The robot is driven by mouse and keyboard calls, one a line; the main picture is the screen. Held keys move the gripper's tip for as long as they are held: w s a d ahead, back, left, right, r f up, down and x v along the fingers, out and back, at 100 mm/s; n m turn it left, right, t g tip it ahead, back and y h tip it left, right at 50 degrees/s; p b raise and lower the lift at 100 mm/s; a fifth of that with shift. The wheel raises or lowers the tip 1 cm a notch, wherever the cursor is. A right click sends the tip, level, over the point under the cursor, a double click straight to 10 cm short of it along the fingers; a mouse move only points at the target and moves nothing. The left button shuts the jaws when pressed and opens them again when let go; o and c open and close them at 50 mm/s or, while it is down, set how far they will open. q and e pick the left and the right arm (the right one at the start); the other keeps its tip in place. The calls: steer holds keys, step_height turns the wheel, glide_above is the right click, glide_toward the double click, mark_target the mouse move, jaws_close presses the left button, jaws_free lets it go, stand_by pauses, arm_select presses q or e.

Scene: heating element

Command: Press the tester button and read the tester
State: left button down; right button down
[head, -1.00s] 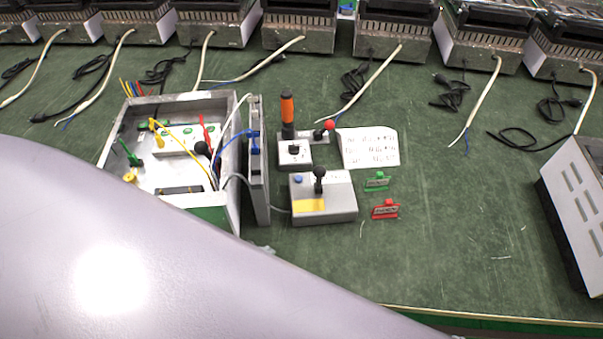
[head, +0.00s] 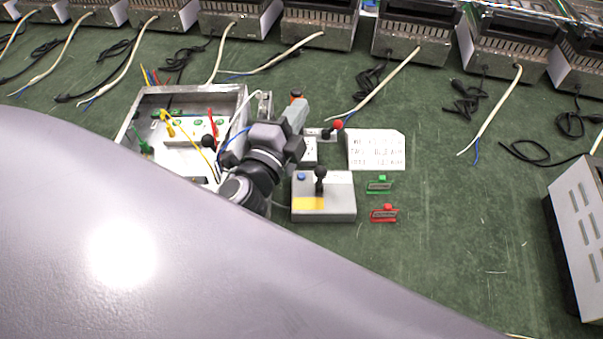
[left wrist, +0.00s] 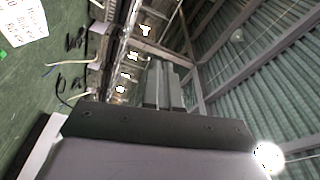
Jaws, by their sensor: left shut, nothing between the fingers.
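A grey box (head: 342,206) with a blue button (head: 301,177), a yellow panel (head: 308,203) and a black-knobbed lever (head: 320,180) stands on the green table; I take it to be the tester. My left gripper (head: 297,112) is above and behind the blue button, over the small grey lever box, and partly hides an orange-handled tool (head: 295,97). It is not touching the blue button. In the left wrist view its fingers (left wrist: 163,85) are together and empty. No reading can be made out on the yellow panel. My right gripper is not in view.
An open metal box (head: 180,92) with coloured wires stands left of the tester. A paper sheet (head: 376,150), a green tag (head: 379,184) and a red tag (head: 384,213) lie to the right. Black-and-metal units with cables line the back. The right-hand table is mostly clear.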

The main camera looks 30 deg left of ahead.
arm_select(q)
steer(key=w+d+r+m+h, duration=0.2)
steer(key=d+m+h, duration=0.75)
steer(key=m, duration=0.45)
steer(key=w+d+f+m+g+h, duration=0.1)
steer(key=d+f+m+g+h, duration=0.2)
steer(key=f+m+g, duration=0.65)
steer(key=w+a+f+m+g+y, duration=0.1)
steer(key=a+f+m+y, duration=0.3)
steer(key=a, duration=0.4)
steer(key=w+a+f+m+y, duration=0.3)
steer(key=a+f+m+y, duration=0.2)
steer(key=a+y, duration=0.1)
steer(key=shift+w+a+f+g, duration=0.25)
steer(key=shift+a+g, duration=0.1)
steer(key=shift+a, duration=0.55)
steer(key=shift+f, duration=0.15)
